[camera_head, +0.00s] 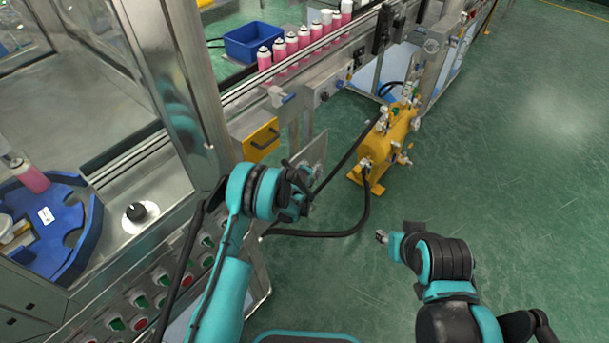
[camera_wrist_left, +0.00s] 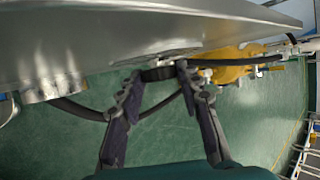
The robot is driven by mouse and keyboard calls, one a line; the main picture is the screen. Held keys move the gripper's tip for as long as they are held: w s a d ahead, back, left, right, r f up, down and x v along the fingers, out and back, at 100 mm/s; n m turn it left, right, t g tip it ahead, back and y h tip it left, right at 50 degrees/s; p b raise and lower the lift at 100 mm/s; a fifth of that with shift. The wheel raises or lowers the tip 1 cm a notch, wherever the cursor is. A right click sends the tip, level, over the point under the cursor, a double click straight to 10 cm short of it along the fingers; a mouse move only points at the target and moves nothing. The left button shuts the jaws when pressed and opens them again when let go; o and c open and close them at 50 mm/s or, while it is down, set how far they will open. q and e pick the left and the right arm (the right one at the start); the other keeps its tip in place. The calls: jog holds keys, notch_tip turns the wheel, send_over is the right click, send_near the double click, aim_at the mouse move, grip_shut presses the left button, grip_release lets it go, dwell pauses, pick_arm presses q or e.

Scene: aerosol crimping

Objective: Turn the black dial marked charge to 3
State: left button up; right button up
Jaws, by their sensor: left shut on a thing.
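A metal panel (camera_head: 315,155) stands at the front of the line in the head view, and its face fills the top of the left wrist view (camera_wrist_left: 120,45). A dark round dial (camera_wrist_left: 158,73) projects from the panel's lower part in the left wrist view. My left gripper (camera_wrist_left: 161,76) is shut on this dial, one finger on each side. In the head view my left gripper (camera_head: 301,186) is at the panel and hides the dial. No marking or number can be read. My right gripper (camera_head: 384,237) is out over the floor, away from the panel; its fingers are too small to judge.
A yellow tank (camera_head: 385,145) with valves and a black hose (camera_head: 350,232) stands right of the panel. Pink cans (camera_head: 291,45) line the conveyor behind. Another black knob (camera_head: 137,212) sits on the metal counter at left, beside a blue tray (camera_head: 88,225). Floor at right is clear.

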pick_arm(q)
jog(key=o, duration=1.2)
jog(key=shift+c, duration=0.2)
jog(key=v, duration=1.2)
